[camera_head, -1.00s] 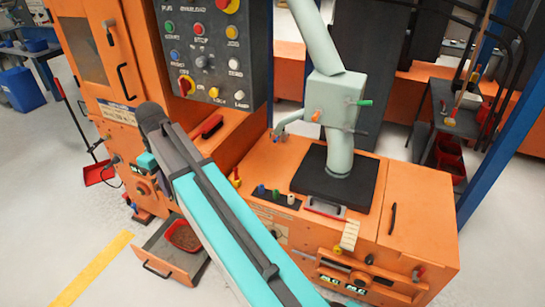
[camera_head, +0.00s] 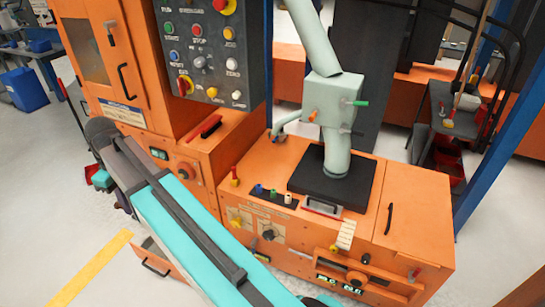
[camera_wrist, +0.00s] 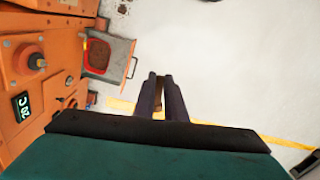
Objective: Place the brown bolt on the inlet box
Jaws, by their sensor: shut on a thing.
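My gripper (camera_wrist: 161,96) shows in the wrist view with its two dark fingers close together. Between them is a narrow brown piece, the brown bolt (camera_wrist: 158,94), mostly hidden by the fingers. They are over pale floor, to the right of an open drawer. In the head view my arm reaches to the left and the fingers cannot be made out. The orange box (camera_head: 420,205) with a pale green pipe on top, which seems to be the inlet box, stands to the right of my arm.
An open drawer (camera_wrist: 122,50) with a red-rimmed tray juts from the orange machine (camera_wrist: 52,20). A control panel (camera_head: 212,50) stands above the machine. A blue post (camera_head: 505,120) is at the right. A yellow floor line (camera_head: 92,268) crosses open floor at the lower left.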

